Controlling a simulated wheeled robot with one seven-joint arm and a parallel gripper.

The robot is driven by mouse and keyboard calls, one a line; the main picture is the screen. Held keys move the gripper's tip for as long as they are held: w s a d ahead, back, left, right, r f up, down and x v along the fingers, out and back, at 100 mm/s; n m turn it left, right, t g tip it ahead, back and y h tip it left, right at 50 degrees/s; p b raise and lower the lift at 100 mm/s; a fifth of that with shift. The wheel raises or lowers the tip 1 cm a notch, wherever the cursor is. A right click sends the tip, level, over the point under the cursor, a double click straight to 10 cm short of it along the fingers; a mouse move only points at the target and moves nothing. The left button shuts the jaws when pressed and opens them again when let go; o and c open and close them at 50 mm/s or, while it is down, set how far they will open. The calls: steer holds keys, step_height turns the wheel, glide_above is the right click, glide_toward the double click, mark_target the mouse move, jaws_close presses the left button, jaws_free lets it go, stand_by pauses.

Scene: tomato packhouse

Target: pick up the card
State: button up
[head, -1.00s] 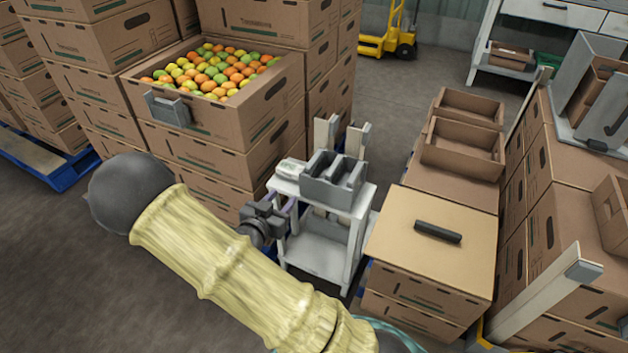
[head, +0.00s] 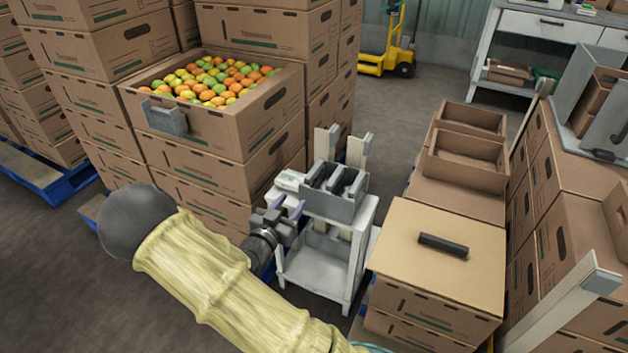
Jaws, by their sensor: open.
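I cannot make out the card for certain. A small pale flat item (head: 290,181) lies on the left of the top of a white stand (head: 326,279). A grey slotted holder (head: 333,205) stands beside it, and what is in its dark slots is too small to tell. A grey holder-like piece (head: 165,118) hangs on the front of the tomato crate (head: 232,125). My gripper (head: 287,207) is open, with nothing seen between its fingers. It is in front of the stand's left side, its fingertips close to the pale item; touching or apart, I cannot tell.
Stacked cartons stand behind and left of the stand. A lidded carton with a black handle (head: 443,245) is close on its right, with open trays (head: 467,156) behind. Wooden posts (head: 360,150) rise behind the stand. Open floor (head: 60,270) lies at left.

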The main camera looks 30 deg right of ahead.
mark_target(306, 182)
steer(key=b+x, duration=0.1)
steer(key=x, duration=0.6)
steer(key=shift+d+b, duration=0.15)
steer(key=shift+b, duration=0.2)
steer(key=shift+w+d, duration=0.1)
steer(key=shift+w, duration=0.05)
steer(key=shift+w+d+f+b, duration=0.15)
steer(key=shift+w+d+b, duration=0.05)
steer(key=shift+d+b, duration=0.1)
steer(key=b+x, duration=0.1)
steer(key=x, duration=0.3)
steer(key=shift+w+b, duration=0.15)
steer(key=shift+b, duration=0.15)
jaws_close()
